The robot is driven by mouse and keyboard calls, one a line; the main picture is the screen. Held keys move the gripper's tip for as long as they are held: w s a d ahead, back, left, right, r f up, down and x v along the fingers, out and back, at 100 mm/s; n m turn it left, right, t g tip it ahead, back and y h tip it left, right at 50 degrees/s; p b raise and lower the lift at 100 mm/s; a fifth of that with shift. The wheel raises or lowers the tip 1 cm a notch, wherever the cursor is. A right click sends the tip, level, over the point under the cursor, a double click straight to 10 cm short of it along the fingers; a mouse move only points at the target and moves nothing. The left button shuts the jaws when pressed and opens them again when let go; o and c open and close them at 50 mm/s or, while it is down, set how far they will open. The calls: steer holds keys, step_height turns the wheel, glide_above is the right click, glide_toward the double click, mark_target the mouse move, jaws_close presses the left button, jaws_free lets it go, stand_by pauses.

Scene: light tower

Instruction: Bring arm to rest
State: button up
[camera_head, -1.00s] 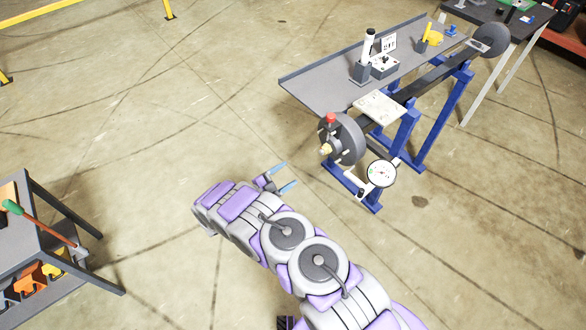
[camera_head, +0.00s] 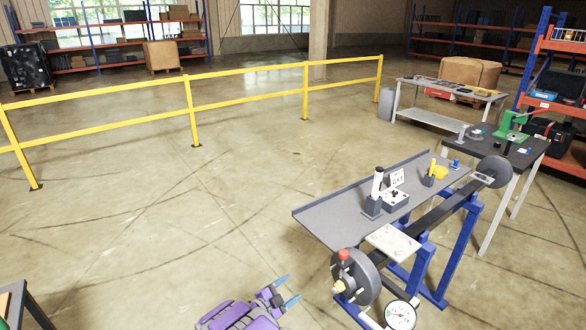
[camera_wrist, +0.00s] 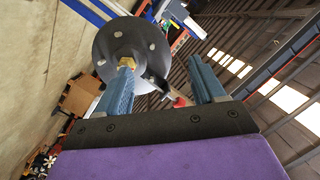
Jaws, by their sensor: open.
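My gripper (camera_head: 283,291) is at the bottom of the head view, its two blue fingers spread apart with nothing between them. It is to the left of the grey wheel (camera_head: 356,277) on the blue-legged bench, apart from it. In the wrist view my gripper (camera_wrist: 164,85) shows both blue fingers apart, and the grey wheel (camera_wrist: 133,52) with its brass centre appears beyond the left finger. Most of my arm is below the head view.
The bench with a grey top (camera_head: 335,217) and a pressure gauge (camera_head: 400,316) stands right of my gripper. A dark table (camera_head: 520,145) is behind it. A yellow railing (camera_head: 250,97) crosses the back.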

steer(key=w+a+r+n+y, duration=0.1)
steer(key=w+r+n+y, duration=0.3)
steer(key=r, duration=0.5)
steer(key=w+a+r+n+y, duration=0.25)
steer(key=r+y, duration=0.35)
steer(key=r, duration=0.3)
steer(key=s+d+r+n+g+y, duration=0.3)
steer(key=s+r+n, duration=0.25)
steer(key=s, duration=0.45)
steer(key=s+d+r+n+g, duration=0.1)
steer(key=s+d+g, duration=0.2)
steer(key=s, duration=1.2)
steer(key=s+d+r+n+g+h+b, duration=0.1)
steer(key=s+d+g, duration=0.3)
steer(key=s, duration=1.2)
steer(key=s+d+r+n+g, duration=0.1)
steer(key=s+d+n+g, duration=0.2)
steer(key=s+d, duration=0.6)
steer(key=s, duration=0.6)
steer(key=shift+s+d+r+g+h+b, duration=0.15)
steer(key=shift+s+d+g+h+b, duration=0.05)
steer(key=shift+d+g+h+b, duration=0.1)
